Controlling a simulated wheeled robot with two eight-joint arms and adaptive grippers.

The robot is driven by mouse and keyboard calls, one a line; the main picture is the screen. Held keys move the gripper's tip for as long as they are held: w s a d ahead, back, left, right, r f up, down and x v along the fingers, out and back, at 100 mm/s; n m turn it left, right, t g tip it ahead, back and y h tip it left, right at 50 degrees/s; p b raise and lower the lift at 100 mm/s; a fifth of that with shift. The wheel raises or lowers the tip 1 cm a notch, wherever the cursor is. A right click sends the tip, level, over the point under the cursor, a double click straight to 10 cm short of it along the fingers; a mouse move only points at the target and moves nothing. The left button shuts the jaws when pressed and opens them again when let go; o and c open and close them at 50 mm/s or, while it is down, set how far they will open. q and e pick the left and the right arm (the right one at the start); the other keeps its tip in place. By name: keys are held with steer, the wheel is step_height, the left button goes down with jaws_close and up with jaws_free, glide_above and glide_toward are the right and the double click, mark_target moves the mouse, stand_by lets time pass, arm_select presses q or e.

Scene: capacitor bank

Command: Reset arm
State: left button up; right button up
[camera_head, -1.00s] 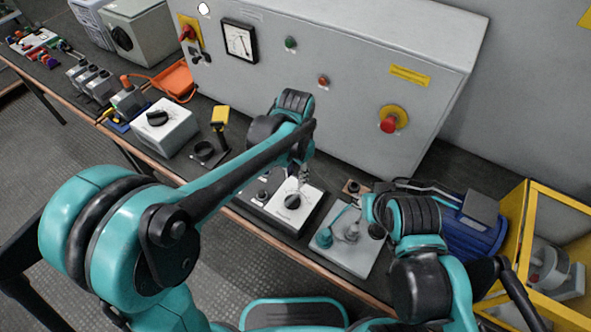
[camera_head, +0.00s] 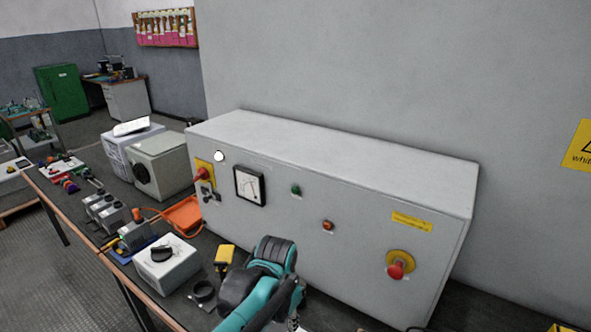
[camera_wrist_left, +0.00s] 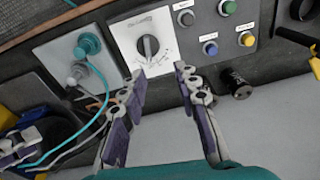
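My left arm (camera_head: 262,285) enters the head view at the bottom centre, in front of the grey cabinet. Its fingertips are cut off there by the lower edge. In the left wrist view my left gripper (camera_wrist_left: 160,74) is open, with its two purple-and-grey fingers well apart and nothing between them. The white dial unit (camera_wrist_left: 148,42) lies beyond the fingertips. My right arm is outside the head view. Purple-and-white fingers that look like my right gripper (camera_wrist_left: 22,146) show at the left edge of the wrist view; their opening is unclear.
A plate with a teal plug (camera_wrist_left: 88,45) and a button panel (camera_wrist_left: 215,25) flank the dial unit. A black cylinder (camera_wrist_left: 237,86) is right of the fingers. A white dial box (camera_head: 167,262) stands left.

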arm_select(q)
steer(key=s+a+r+n+t, duration=0.1)
steer(key=s+a+n+t, duration=0.2)
steer(key=s+a, duration=0.2)
steer(key=s+a+r+n+t, duration=0.1)
steer(key=s+a+n+t, duration=0.2)
steer(key=a, duration=0.7)
steer(key=s+n, duration=0.1)
steer(key=s, duration=0.1)
steer(key=shift+s+n, duration=0.3)
steer(key=shift+s, duration=0.05)
steer(key=shift+a+r, duration=0.1)
stand_by(0.6)
